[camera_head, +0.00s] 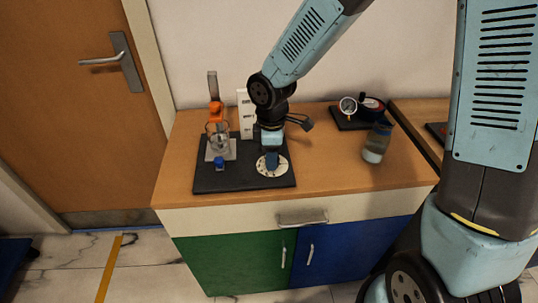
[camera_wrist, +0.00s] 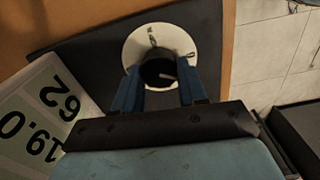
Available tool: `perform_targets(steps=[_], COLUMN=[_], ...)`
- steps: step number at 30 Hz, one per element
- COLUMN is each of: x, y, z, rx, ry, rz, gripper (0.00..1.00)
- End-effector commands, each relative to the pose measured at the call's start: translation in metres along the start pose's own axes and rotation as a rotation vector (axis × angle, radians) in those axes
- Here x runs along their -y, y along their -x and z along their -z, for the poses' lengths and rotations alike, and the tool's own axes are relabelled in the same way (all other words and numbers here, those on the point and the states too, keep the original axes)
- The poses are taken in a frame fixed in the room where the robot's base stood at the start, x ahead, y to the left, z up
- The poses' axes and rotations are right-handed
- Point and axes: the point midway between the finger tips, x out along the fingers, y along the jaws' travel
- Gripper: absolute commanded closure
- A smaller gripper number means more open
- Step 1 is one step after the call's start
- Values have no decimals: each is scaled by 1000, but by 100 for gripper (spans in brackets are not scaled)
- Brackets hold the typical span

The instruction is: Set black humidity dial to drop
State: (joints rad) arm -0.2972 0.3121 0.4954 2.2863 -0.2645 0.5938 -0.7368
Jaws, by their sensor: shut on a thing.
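The black humidity dial (camera_wrist: 158,72) is a round knob in the middle of a white disc (camera_wrist: 140,43). A pale line on the knob points to the right in the wrist view. Small dark marks show on the disc above and to the upper right of the knob; they are too small to read surely. My gripper (camera_wrist: 159,76) has its two blue fingers on either side of the knob and is shut on it. In the head view my gripper (camera_head: 271,161) reaches straight down onto the white disc (camera_head: 283,167) and hides the knob.
A black board (camera_head: 225,182) carries the disc, a glass apparatus with an orange clamp (camera_head: 216,110) and a white display (camera_head: 245,118). The display (camera_wrist: 40,115) reads 62 and 19.0.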

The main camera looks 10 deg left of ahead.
Motion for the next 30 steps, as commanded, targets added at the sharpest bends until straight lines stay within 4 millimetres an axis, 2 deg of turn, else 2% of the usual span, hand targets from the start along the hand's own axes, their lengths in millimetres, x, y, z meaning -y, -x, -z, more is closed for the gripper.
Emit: perform_targets(steps=[11,12,18,19,26,30], x=[2,2,1,1,1,0], y=[0,0,0,0,0,7], z=[3,3,1,1,0,0], rx=[-3,-3,-1,-1,0,0], ry=[7,7,4,4,2,1], rz=[1,1,1,1,1,-1], gripper=[89,55,36,33,33,33])
